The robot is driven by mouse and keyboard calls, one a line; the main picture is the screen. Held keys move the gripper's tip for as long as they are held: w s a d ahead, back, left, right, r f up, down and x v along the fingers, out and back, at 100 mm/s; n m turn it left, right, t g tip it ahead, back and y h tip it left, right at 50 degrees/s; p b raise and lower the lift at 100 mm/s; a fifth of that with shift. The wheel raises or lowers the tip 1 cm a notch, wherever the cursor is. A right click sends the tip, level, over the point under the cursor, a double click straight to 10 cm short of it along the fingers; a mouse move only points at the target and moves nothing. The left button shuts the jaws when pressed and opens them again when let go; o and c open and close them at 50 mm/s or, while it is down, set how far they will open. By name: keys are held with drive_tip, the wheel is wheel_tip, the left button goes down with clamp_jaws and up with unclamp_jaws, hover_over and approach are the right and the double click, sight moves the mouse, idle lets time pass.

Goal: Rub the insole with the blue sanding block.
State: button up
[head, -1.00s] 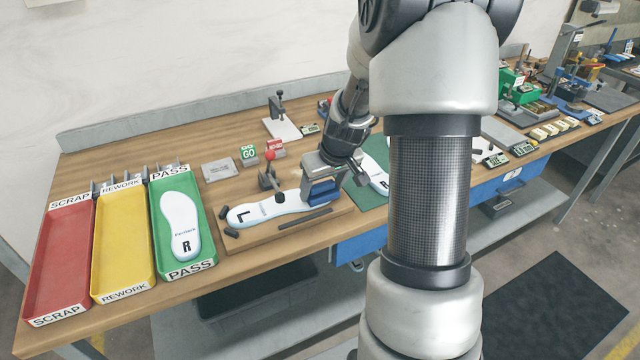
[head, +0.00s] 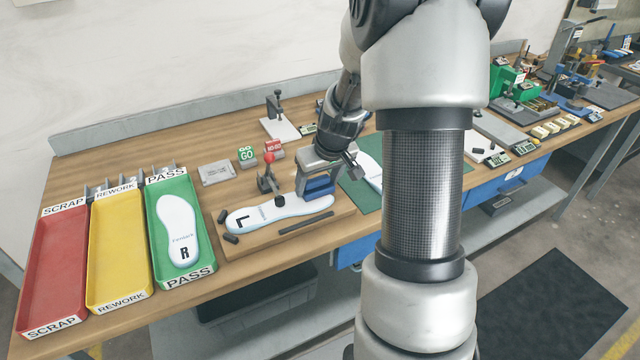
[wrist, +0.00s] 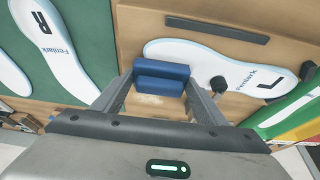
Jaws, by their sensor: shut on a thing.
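My gripper (head: 319,184) is shut on the blue sanding block (head: 319,188), which also shows between the fingers in the wrist view (wrist: 162,70). The white insole marked L (head: 275,209) lies flat on a wooden board (head: 270,240). In the wrist view the block covers part of the rear edge of the insole (wrist: 195,53) near its unlettered end. I cannot tell whether block and insole touch. A red-knobbed clamp (head: 267,176) stands at the insole's middle, and its dark pad shows in the wrist view.
Red SCRAP (head: 55,270), yellow REWORK (head: 116,255) and green PASS (head: 200,258) trays stand at left; PASS holds an insole marked R (head: 178,225). Another insole (head: 368,172) lies on a green mat (head: 358,195). A dark bar (head: 305,222) lies along the board's front.

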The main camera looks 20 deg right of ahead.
drive_tip(key=shift+w+f, duration=0.15)
drive_tip(key=shift+w, duration=0.3)
drive_tip(key=r+p, duration=0.1)
drive_tip(key=r, duration=0.2)
drive_tip(key=r+p, duration=0.1)
drive_tip(key=shift+w+r+p, duration=0.2)
drive_tip(key=shift+w+p, duration=0.1)
drive_tip(key=shift+r+p, duration=1.2)
drive_tip(key=shift+r, duration=0.75)
drive_tip(key=shift+w, duration=0.15)
